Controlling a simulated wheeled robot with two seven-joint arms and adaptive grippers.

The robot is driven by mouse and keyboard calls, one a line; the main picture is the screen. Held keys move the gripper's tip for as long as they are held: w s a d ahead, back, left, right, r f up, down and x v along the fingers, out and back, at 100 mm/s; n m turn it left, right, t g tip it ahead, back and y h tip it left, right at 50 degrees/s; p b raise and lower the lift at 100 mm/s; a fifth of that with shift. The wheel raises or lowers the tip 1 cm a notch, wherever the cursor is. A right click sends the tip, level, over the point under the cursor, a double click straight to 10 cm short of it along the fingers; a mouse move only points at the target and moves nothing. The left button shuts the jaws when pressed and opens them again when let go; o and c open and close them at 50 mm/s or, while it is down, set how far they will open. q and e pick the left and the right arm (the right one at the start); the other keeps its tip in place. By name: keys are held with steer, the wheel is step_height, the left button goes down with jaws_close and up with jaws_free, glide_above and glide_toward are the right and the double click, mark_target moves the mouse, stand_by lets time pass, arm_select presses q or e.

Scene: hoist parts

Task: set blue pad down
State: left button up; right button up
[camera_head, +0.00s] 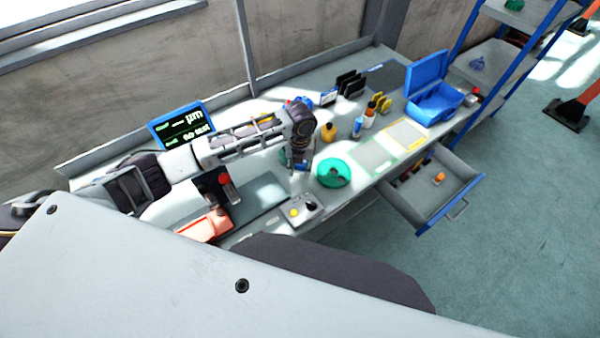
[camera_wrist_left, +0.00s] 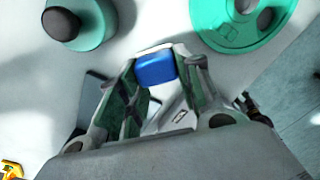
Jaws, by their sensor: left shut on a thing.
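The blue pad (camera_wrist_left: 155,68) shows in the left wrist view between the fingertips of my left gripper (camera_wrist_left: 160,80), which is shut on it. In the head view my left arm comes in from the left, and my left gripper (camera_head: 300,160) points down over the workbench (camera_head: 345,211), just left of a green disc. The pad is small and hard to make out there. I cannot tell whether it touches the bench top. My right gripper is not in view.
The green disc (camera_head: 334,173) also shows in the left wrist view (camera_wrist_left: 243,22), near a green round part with a dark knob (camera_wrist_left: 75,25). An open drawer (camera_head: 432,190), a blue case (camera_head: 430,92), bottles (camera_head: 368,117) and a red bin (camera_head: 205,228) stand around.

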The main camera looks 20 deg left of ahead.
mark_target(300, 171)
arm_select(q)
steer(key=shift+f, duration=0.1)
steer(key=shift+f, duration=1.8)
steer(key=o, duration=1)
steer(key=shift+f, duration=0.1)
steer(key=shift+c, duration=0.2)
step_height(300, 171, up, 12)
steer(key=shift+b, duration=0.4)
